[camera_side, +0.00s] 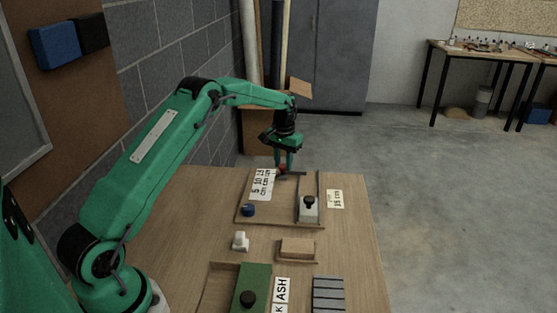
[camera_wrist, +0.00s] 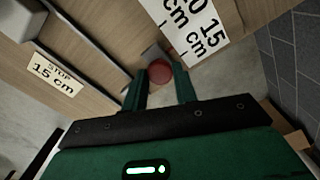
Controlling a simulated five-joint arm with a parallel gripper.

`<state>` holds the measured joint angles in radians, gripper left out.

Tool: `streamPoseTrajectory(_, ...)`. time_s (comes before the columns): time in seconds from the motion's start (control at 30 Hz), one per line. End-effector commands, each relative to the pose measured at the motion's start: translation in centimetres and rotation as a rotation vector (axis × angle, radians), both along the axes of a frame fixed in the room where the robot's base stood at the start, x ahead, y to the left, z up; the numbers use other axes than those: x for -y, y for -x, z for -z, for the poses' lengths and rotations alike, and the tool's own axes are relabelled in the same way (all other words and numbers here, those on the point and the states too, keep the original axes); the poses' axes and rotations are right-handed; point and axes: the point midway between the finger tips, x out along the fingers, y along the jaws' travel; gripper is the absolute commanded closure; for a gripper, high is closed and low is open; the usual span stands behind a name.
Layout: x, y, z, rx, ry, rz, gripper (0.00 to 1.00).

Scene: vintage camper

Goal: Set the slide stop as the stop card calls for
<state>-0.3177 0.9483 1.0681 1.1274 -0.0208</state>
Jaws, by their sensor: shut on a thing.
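The stop card (camera_side: 335,199) reads 15 cm; it also shows in the wrist view (camera_wrist: 56,75) with the words STOP 15 cm. A scale label (camera_side: 262,185) with 5, 10 and 15 cm lies at the board's left; its 15 cm end shows in the wrist view (camera_wrist: 190,38). My gripper (camera_side: 284,167) points down at the board's far edge, shut on a small round red piece (camera_wrist: 160,72) beside the 15 cm end. Whether the piece is seated or lifted I cannot tell. A grey slide (camera_side: 309,213) with a black knob sits near the rail's near end.
A blue round piece (camera_side: 249,210) lies at the board's near left. A white piece (camera_side: 240,241), a wooden block (camera_side: 297,252), a green block (camera_side: 254,278) with a black knob and a ridged grey block (camera_side: 328,296) stand nearer. A block wall is left.

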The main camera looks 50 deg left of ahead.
Motion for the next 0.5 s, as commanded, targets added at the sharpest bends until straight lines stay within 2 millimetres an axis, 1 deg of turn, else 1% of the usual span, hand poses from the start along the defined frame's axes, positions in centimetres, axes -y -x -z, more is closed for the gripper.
streamPoseTrajectory(0.03,-0.1,-0.6,-0.1,0.010,-0.004,0.005,1.00)
streamPoseTrajectory(0.2,-0.9,-1.4,-0.2,0.010,-0.004,0.005,1.00)
streamPoseTrajectory(0.5,-1.2,-1.6,-0.2,0.010,-0.004,0.006,1.00)
